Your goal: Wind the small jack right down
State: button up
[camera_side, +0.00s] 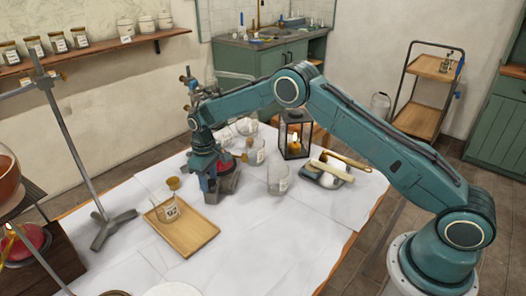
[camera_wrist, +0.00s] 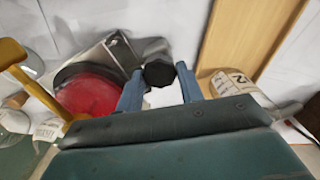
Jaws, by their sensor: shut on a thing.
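The small jack (camera_side: 229,182) stands on the white-covered table, a grey metal body low beside my gripper. Its top plate shows in the wrist view (camera_wrist: 118,52) with a round red thing (camera_wrist: 92,96) on or over it. A black lobed knob (camera_wrist: 159,73) sits between the two blue fingers of my gripper (camera_wrist: 158,84). My gripper is shut on this knob. In the side view my gripper (camera_side: 207,182) points down at the left side of the jack and hides the knob. How high the jack stands is hard to tell.
A wooden tray (camera_side: 200,236) with a labelled beaker (camera_side: 170,214) lies close in front of the jack. Glass beakers (camera_side: 279,181) and a lit lantern (camera_side: 294,140) stand to the right. A stand's foot (camera_side: 110,230) is at left. The table's front is mostly bare.

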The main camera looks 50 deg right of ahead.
jog(key=shift+r+n, duration=0.1)
jog(key=shift+n, duration=1.6)
jog(key=o, duration=1)
